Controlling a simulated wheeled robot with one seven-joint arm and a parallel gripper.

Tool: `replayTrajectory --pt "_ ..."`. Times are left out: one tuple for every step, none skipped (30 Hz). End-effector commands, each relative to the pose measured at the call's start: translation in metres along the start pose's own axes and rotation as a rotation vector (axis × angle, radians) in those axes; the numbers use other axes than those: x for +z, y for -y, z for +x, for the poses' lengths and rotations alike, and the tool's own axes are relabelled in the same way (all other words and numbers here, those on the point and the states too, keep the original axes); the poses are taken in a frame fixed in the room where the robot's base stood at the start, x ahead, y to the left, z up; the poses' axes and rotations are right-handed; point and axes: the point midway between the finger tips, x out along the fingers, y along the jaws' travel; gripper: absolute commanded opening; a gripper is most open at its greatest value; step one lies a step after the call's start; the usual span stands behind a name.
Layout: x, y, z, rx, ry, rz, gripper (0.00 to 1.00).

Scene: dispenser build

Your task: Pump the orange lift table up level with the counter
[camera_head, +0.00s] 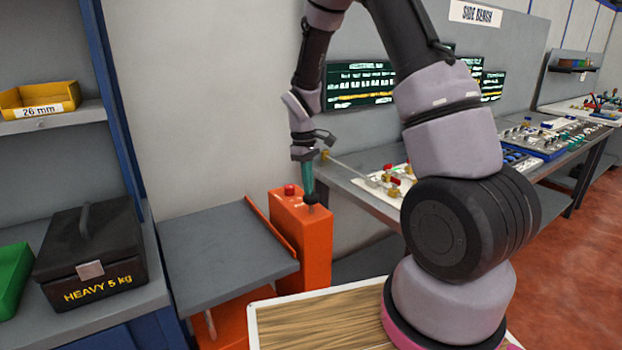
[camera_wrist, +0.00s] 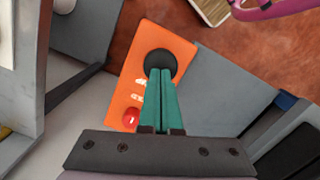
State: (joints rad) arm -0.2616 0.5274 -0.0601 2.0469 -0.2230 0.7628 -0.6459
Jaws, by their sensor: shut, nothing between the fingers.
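The orange lift table has a grey platform (camera_head: 225,250) and an orange column (camera_head: 303,245) at its right. A red button (camera_head: 289,190) and a black round knob (camera_head: 312,209) are on the column's top. My gripper (camera_head: 309,197) is shut and empty, its teal fingers pointing down at the knob. In the wrist view the fingertips (camera_wrist: 158,72) overlap the knob (camera_wrist: 160,62); I cannot tell whether they touch it. The grey counter (camera_head: 105,308) adjoins the platform's left side; their exact height difference is unclear.
A black box marked HEAVY 5 kg (camera_head: 91,255) and a green bin (camera_head: 12,278) stand on the counter. A yellow 26 mm bin (camera_head: 40,98) is on the shelf above. A grey side bench (camera_head: 360,195) with fittings stands right of the column. The platform is bare.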

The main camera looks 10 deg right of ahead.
Motion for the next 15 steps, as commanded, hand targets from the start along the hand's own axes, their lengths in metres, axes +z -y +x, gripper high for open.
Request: replayTrajectory --pt "0.001 0.001 0.008 -0.003 0.005 -0.001 0.00" --pt "0.000 0.001 0.012 -0.003 0.005 -0.001 0.00" --pt "0.000 0.001 0.016 -0.003 0.005 0.000 0.00" --pt "0.000 0.001 0.020 -0.003 0.005 0.000 0.00" --pt "-0.001 0.001 0.023 -0.003 0.005 0.000 0.00" --pt "-0.001 0.001 0.025 -0.003 0.004 0.001 0.00" --pt "-0.001 0.001 0.024 -0.002 0.003 0.001 0.00" --pt "-0.001 0.001 0.024 -0.002 0.003 0.001 0.00" --pt "-0.001 0.001 0.024 -0.002 0.003 0.001 0.00" --pt "-0.001 0.001 0.024 -0.002 0.003 0.001 0.00" --pt "-0.001 0.001 0.023 -0.002 0.003 0.001 0.00" --pt "-0.003 0.001 0.023 -0.002 0.003 0.000 0.00" --pt "-0.004 0.001 0.022 -0.001 0.002 0.000 0.00" --pt "-0.007 0.001 0.021 -0.001 0.002 -0.001 0.00" --pt "-0.011 0.001 0.019 -0.001 0.002 -0.001 0.00"
